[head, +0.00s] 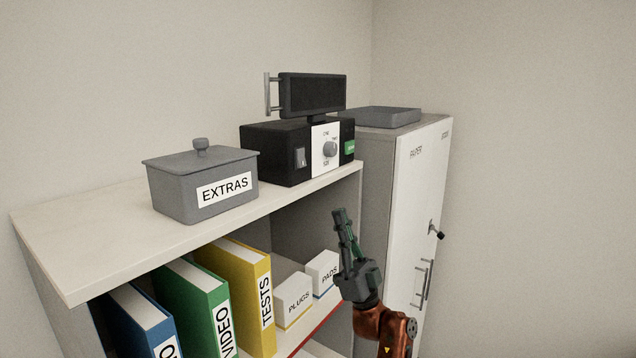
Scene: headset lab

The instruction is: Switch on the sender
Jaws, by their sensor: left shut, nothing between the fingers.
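The sender appears to be the black box (272,153) at the right end of the shelf top. Its front has a rocker switch (300,157), a white panel with a round grey knob (330,149), and a green label (350,147). A dark screen (313,94) with a side handle stands on top of it. I cannot tell which way the switch is set. My left gripper (341,213) is shut and empty, pointing up, below and to the right of the box, in front of the shelf's right side and apart from the box. My right gripper is not in view.
A lidded grey EXTRAS box (172,194) stands left on the shelf top (85,240). Below are blue, green and yellow binders (235,290) and PLUGS (294,297) and PADS (321,265) boxes. A PAPER cabinet (404,200) with a key and handle stands right, a grey tray (380,116) on top.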

